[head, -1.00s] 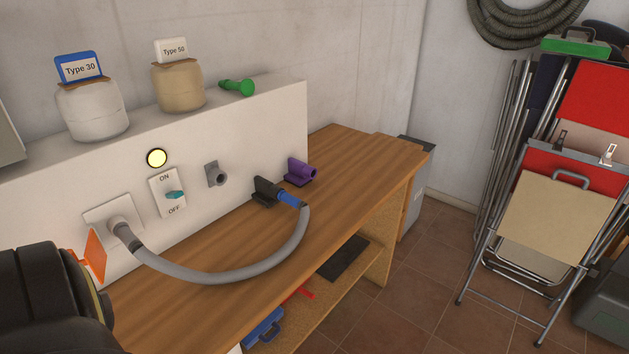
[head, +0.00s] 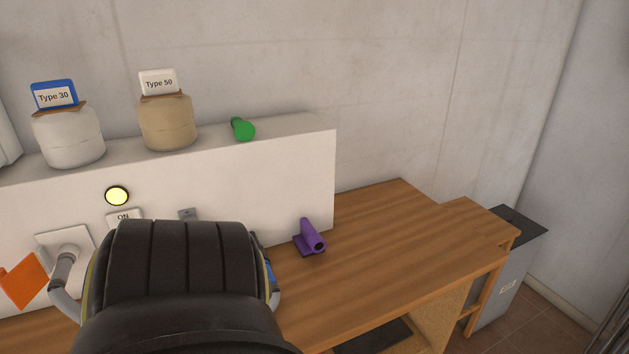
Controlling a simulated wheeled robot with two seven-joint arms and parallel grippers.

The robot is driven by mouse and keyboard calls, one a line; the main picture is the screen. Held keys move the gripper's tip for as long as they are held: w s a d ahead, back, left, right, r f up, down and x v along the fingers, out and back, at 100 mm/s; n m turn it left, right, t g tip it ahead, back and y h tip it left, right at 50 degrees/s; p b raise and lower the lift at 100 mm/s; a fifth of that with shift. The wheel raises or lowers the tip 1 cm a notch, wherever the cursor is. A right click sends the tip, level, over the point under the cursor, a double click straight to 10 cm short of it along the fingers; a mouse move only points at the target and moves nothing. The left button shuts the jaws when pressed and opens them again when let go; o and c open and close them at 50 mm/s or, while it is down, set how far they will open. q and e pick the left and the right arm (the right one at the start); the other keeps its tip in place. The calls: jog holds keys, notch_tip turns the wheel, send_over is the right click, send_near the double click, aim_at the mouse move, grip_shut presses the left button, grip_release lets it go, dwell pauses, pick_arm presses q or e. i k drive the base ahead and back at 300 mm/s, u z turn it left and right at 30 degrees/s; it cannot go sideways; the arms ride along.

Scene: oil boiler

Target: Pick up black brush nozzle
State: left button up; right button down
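The black brush nozzle is hidden now behind a large black part of my arm in the lower middle of the head view. A bit of blue shows at that arm part's right edge; I cannot tell for certain if it is the hose's blue end. The grey hose (head: 64,288) comes out of the wall socket plate at the left and passes behind my arm. Neither gripper's fingers can be seen.
A purple nozzle (head: 310,238) stands on the wooden bench (head: 400,240). A green nozzle (head: 243,129) and two jars, Type 30 (head: 68,137) and Type 50 (head: 168,123), stand on the white ledge. An orange flap (head: 23,283) is at far left. The bench's right part is clear.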

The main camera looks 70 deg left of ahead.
aim_at(265, 254)
jog(key=i, duration=1.15)
jog(key=u, duration=2.15)
